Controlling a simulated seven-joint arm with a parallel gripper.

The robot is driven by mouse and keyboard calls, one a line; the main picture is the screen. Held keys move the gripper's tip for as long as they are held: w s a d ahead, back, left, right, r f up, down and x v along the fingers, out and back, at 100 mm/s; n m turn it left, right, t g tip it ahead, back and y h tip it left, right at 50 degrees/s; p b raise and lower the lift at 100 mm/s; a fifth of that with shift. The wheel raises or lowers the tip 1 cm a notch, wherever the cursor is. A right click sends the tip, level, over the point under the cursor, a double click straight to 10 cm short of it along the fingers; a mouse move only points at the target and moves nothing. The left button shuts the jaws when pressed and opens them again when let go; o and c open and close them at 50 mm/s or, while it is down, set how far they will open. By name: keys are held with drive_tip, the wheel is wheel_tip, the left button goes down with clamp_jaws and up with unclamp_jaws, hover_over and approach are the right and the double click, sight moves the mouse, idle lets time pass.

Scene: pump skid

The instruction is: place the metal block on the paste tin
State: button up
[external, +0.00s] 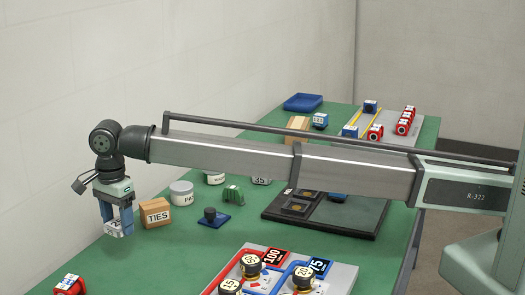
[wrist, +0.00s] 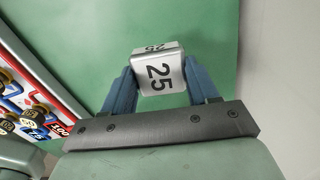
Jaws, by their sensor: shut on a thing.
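My gripper (external: 117,216) is at the far left of the green bench, with its blue fingers pointing down. It is shut on the metal block (wrist: 160,76), a silver block marked 25. The block also shows between the fingertips in the external view (external: 114,230). I cannot tell how high it is above the bench. The paste tin (external: 182,193) is a pale grey round tin with a label starting "PA". It stands upright behind and to the right of my gripper, beyond the TIES box, and nothing is seen on its lid. The tin is not in the wrist view.
The cardboard TIES box (external: 155,213) stands between my gripper and the tin. A blue piece with a dark knob (external: 213,218), a green part (external: 232,195) and a "35" block (external: 262,181) lie to the right. A valve panel (external: 277,278) is at the front. The wall is at left.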

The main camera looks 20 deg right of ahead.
drive_tip(key=shift+w+r, duration=0.1)
drive_tip(key=shift+r, duration=0.4)
drive_tip(key=w+d, duration=0.3)
drive_tip(key=w, duration=0.2)
drive_tip(key=w+d+r+m, duration=0.1)
drive_tip(key=w+d, duration=0.2)
drive_tip(key=w, duration=0.3)
drive_tip(key=w+d+r+m, duration=0.1)
drive_tip(key=w+d, duration=0.2)
drive_tip(key=w, duration=0.2)
drive_tip(key=shift+w+d+r, duration=0.2)
drive_tip(key=shift+w+d, duration=0.05)
drive_tip(key=shift+w, duration=0.1)
wheel_tip(320, 180, up, 3)
drive_tip(key=m, duration=0.1)
hover_over(181, 185)
drive_tip(key=a, duration=0.1)
drive_tip(key=d+n, duration=0.1)
drive_tip(key=n, duration=0.3)
drive_tip(key=shift+s+f, duration=0.15)
drive_tip(key=shift+f, duration=4.75)
drive_tip(key=o, duration=1.2)
drive_tip(key=shift+f, duration=0.1)
